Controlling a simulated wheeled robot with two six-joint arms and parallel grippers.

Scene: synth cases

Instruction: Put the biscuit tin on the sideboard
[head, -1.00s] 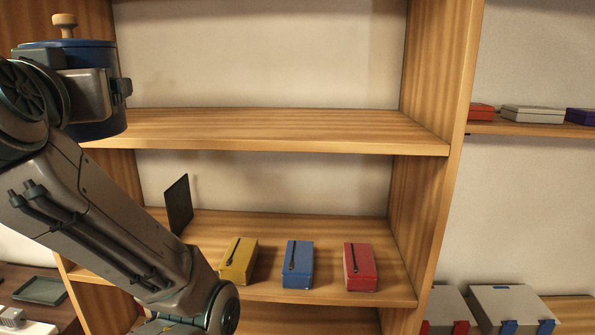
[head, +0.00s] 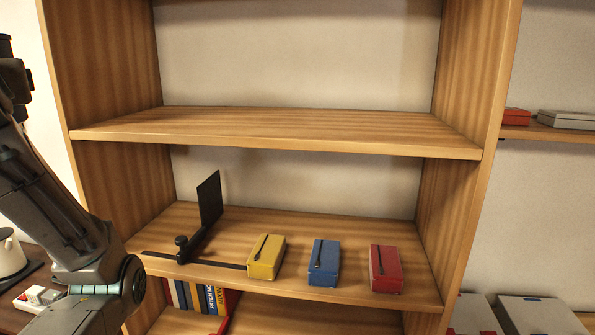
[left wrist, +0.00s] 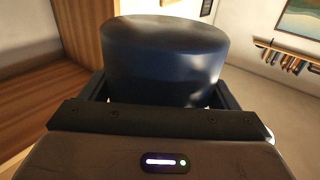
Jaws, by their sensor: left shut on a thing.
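The biscuit tin (left wrist: 165,60) is dark blue and round, and fills the upper middle of the left wrist view. My left gripper (left wrist: 163,92) is shut on it, with a dark finger on either side. The tin and the gripper's jaws are outside the head view, where only part of my left arm shows at the left edge. A dark brown wooden top (head: 10,318) at the lower left of the head view may be the sideboard; most of it is cut off or behind my arm. My right gripper is in neither view.
A wooden shelf unit (head: 275,133) stands ahead, its upper shelf bare. Yellow (head: 267,257), blue (head: 324,263) and red (head: 386,269) boxes and a black bookend (head: 209,201) stand below. A white kettle (head: 10,255) and a white-and-red device (head: 38,298) are at left.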

